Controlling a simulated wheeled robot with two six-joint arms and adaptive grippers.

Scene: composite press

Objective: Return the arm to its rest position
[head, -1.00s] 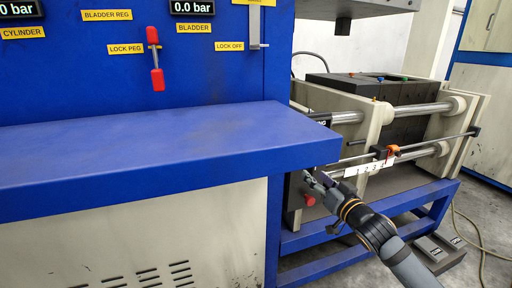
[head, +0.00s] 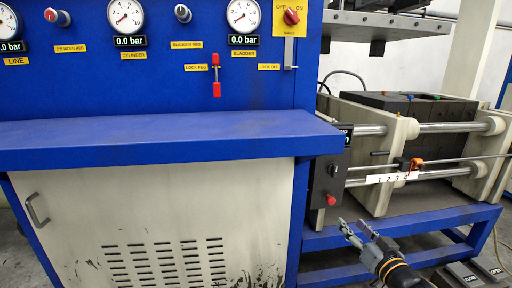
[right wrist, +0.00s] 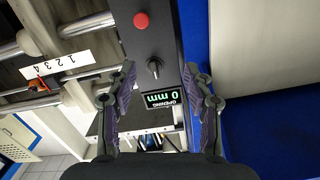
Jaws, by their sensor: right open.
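My right gripper (head: 362,232) is open and empty in the lower right of the head view, in front of the press's blue frame. Its two fingers (right wrist: 160,100) stand apart in the right wrist view with nothing between them but the black control box (right wrist: 165,50) beyond. That box (head: 326,185) carries a red button (head: 331,199), a dark knob and a display reading 0 mm in the right wrist view. The gripper is below and right of the box in the head view, apart from it. My left gripper is not in view.
A blue ledge (head: 160,142) juts out left of the box. The press's steel rods (head: 440,127) and numbered 1 2 3 4 scale (head: 392,179) are above the gripper. Pedals (head: 460,275) stand on the floor at right. Gauges and a red switch (head: 291,17) are on the panel.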

